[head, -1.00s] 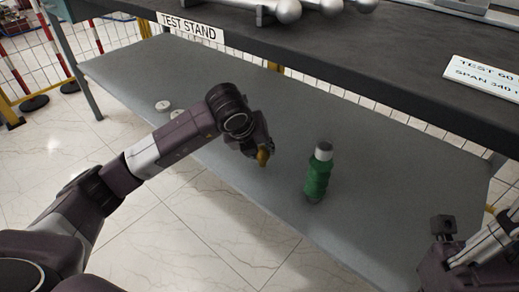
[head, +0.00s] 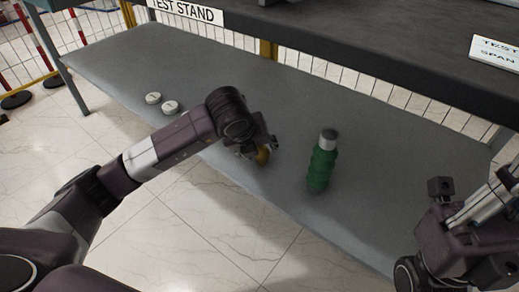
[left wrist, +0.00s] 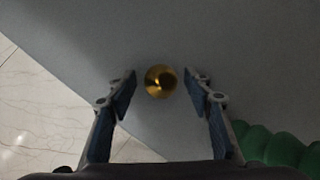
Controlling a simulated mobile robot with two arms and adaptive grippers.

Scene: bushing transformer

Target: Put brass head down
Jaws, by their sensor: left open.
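The brass head (head: 262,154) is a small, shiny gold ball at the lower shelf, below my left gripper (head: 258,148). In the left wrist view the brass head (left wrist: 160,81) shows between the two spread fingertips of my left gripper (left wrist: 162,88), with a gap on each side. The left gripper is open. My arm hides part of the brass head in the head view. My right arm is at the lower right of the head view; its fingers cannot be made out.
Two pale discs (head: 162,103) lie to the left. The dark upper top (head: 380,50) of the test stand overhangs the shelf.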

